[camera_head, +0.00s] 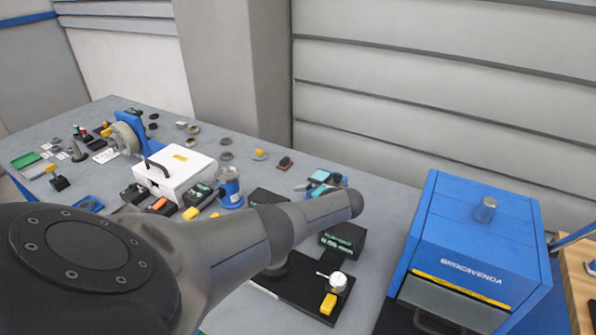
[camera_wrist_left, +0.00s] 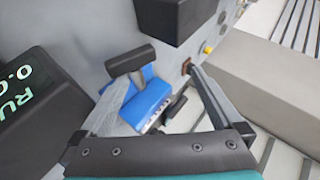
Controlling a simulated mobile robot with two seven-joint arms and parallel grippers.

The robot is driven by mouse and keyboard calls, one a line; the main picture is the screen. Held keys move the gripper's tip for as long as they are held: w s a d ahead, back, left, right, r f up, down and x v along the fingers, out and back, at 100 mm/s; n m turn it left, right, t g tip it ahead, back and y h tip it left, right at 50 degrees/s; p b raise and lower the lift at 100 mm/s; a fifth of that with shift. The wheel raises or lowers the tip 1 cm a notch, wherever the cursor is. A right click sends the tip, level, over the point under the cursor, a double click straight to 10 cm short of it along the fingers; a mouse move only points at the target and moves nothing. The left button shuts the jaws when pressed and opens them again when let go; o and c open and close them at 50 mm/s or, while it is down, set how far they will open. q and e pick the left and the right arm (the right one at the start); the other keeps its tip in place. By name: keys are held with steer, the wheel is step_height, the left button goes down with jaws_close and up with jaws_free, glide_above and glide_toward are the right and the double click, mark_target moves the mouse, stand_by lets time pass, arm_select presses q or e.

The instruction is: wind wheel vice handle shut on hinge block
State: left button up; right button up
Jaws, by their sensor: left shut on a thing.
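In the left wrist view a blue block with pale lettering (camera_wrist_left: 147,104), which looks like the vice, lies between my gripper's two fingers. A dark T-shaped handle (camera_wrist_left: 130,60) stands at its upper left, beside the left fingertip. My left gripper (camera_wrist_left: 158,76) is shut on the blue vice; the exact contact is hard to make out. In the head view my left arm reaches across the bench, and the teal part of my left gripper (camera_head: 320,176) shows behind its end. I cannot pick out the hinge block. My right gripper is not in view.
A black box with green digits (camera_head: 344,238) stands close by and a blue machine (camera_head: 478,235) stands to the right. A white case (camera_head: 175,170), a blue-and-silver cylinder (camera_head: 229,187) and a grey wheel (camera_head: 124,138) are farther left.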

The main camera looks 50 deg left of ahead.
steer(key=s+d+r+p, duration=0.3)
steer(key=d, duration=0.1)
arm_select(q)
steer(key=s+d+r+p, duration=0.1)
steer(key=s+r+p, duration=0.2)
steer(key=r, duration=0.6)
steer(key=s+d+r+p, duration=0.1)
steer(key=s+r+p, duration=0.3)
steer(key=r, duration=0.5)
steer(key=shift+s+d+y, duration=0.3)
steer(key=shift+s+d, duration=0.05)
steer(key=shift+s, duration=0.45)
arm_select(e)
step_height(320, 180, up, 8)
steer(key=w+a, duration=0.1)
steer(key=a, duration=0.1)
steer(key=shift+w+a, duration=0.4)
